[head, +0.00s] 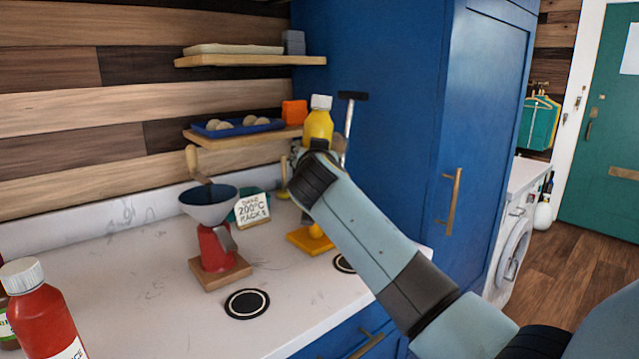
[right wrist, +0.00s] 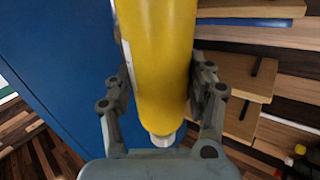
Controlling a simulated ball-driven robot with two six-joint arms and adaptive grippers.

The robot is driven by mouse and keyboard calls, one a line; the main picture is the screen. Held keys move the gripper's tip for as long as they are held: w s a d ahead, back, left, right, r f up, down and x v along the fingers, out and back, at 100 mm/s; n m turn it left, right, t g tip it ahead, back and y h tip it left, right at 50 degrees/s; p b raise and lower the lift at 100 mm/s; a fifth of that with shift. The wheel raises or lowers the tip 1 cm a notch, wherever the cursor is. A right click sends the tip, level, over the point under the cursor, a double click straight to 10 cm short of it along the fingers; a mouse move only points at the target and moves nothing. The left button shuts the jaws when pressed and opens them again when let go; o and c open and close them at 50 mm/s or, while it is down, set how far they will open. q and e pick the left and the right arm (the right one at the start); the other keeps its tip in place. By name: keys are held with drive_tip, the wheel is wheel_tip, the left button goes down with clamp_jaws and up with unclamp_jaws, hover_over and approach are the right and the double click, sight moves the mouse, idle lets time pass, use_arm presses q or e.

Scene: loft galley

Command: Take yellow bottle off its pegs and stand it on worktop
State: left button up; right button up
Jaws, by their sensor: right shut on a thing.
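The yellow bottle (head: 319,124) with a white cap is upright in the head view, in front of the blue cabinet and beside the lower shelf's right end. My right gripper (head: 316,148) is shut on it, and my wrist hides its lower part. In the right wrist view the bottle (right wrist: 158,60) lies between both fingers (right wrist: 160,100). I cannot make out the pegs that it belongs to, or any contact with them. The white worktop (head: 130,285) lies below. My left gripper is not in view.
A red stand with a grey funnel (head: 212,235), a small sign (head: 252,208) and a yellow base (head: 310,241) stand on the worktop. Two black ringed discs (head: 247,303) lie in front. A red bottle (head: 45,310) is at front left. A shelf (head: 245,138) holds a blue tray.

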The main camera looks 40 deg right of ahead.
use_arm(q)
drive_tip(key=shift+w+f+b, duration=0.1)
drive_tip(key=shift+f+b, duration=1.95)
drive_tip(key=shift+b, duration=0.3)
use_arm(e)
drive_tip(key=s+a+f+n+t+y, duration=0.1)
drive_tip(key=s+a+f, duration=0.1)
drive_tip(key=f, duration=0.5)
drive_tip(key=s+a+f+n+t+y, duration=0.1)
drive_tip(key=s+f, duration=0.3)
drive_tip(key=f, duration=0.4)
drive_tip(key=shift+s+a+f+n+y, duration=0.15)
drive_tip(key=shift+s+a+n+y, duration=0.25)
drive_tip(key=shift+n, duration=0.4)
drive_tip(key=o, duration=1.7)
drive_tip(key=shift+c, duration=0.2)
drive_tip(key=shift+s+f, duration=0.1)
drive_tip(key=shift+f, duration=0.05)
drive_tip(key=v, duration=1.2)
